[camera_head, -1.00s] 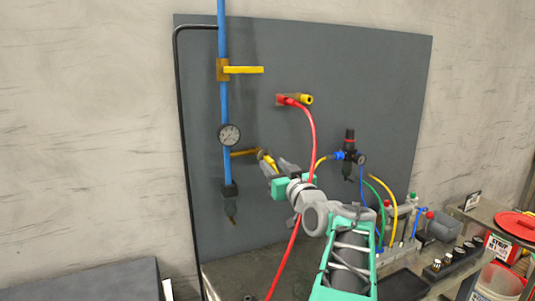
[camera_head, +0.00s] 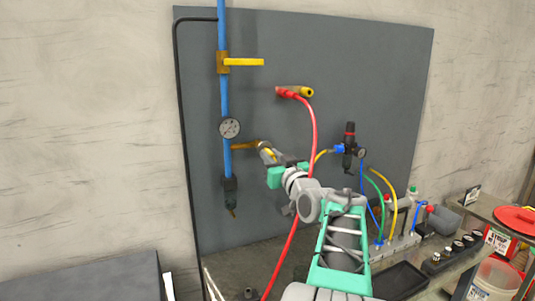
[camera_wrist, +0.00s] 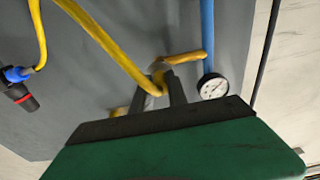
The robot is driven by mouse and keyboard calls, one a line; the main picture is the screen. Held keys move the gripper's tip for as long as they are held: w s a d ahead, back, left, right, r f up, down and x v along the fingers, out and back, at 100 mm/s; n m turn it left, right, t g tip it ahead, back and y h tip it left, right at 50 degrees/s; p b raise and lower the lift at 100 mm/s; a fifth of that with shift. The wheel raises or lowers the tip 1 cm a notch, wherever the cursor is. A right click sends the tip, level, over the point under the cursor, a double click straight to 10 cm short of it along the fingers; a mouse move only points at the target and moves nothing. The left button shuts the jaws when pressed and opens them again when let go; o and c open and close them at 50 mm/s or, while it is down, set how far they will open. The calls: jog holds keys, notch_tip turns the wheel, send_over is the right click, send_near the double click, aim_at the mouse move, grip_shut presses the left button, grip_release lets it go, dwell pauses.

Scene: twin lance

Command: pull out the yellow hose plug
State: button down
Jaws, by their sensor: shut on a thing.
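The yellow hose plug (camera_wrist: 159,75) sits at the end of the yellow hose (camera_wrist: 105,40), at the brass side outlet (camera_wrist: 186,57) of the blue pipe (camera_head: 226,100). My gripper (camera_wrist: 161,82) is shut on the plug, with one dark finger on each side of it. In the head view my gripper (camera_head: 269,154) is at the outlet's right end, and its fingers partly hide the plug. Whether the plug is still seated in the outlet cannot be told.
A pressure gauge (camera_head: 230,128) is on the pipe close to the outlet. A red hose (camera_head: 313,135) hangs down behind my arm. A regulator (camera_head: 349,145) with blue and yellow fittings is to the right. A bench with a tray (camera_head: 400,281) is below right.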

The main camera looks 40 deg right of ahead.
jog(key=shift+s+a+b, duration=0.15)
jog(key=shift+s+b, duration=0.4)
jog(key=shift+b, duration=0.2)
dwell(0.4)
jog(key=shift+r+b+v, duration=0.2)
jog(key=shift+b+v, duration=1.65)
jog(key=shift+v, duration=0.45)
